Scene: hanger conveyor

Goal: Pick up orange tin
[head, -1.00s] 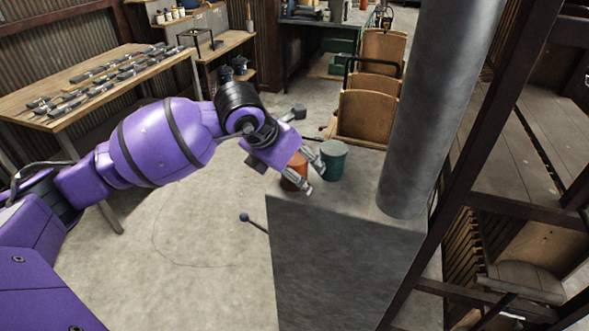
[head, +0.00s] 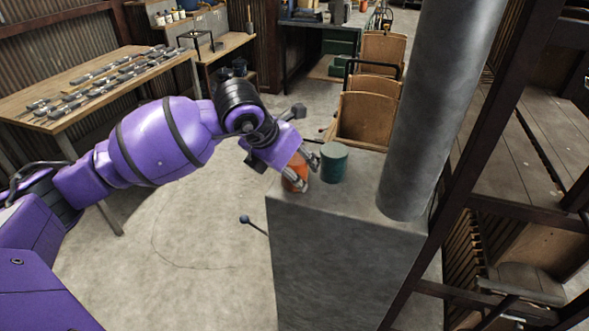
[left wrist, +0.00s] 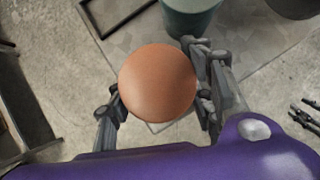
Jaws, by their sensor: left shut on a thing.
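The orange tin (head: 297,172) stands on the near left part of the grey pedestal top, partly hidden by my gripper in the head view. In the left wrist view its round orange top (left wrist: 158,84) shows between the fingers. My left gripper (head: 302,178) is shut on the orange tin, with one finger on each side of it; it also shows in the left wrist view (left wrist: 160,105). I cannot tell whether the tin is lifted clear of the surface. My right gripper is not in view.
A green tin (head: 334,163) stands close on the right of the orange tin, on the same grey pedestal (head: 345,250). A thick grey column (head: 435,110) rises at the pedestal's right. Wooden crates (head: 366,118) stand behind. A workbench (head: 90,85) with metal parts is at left.

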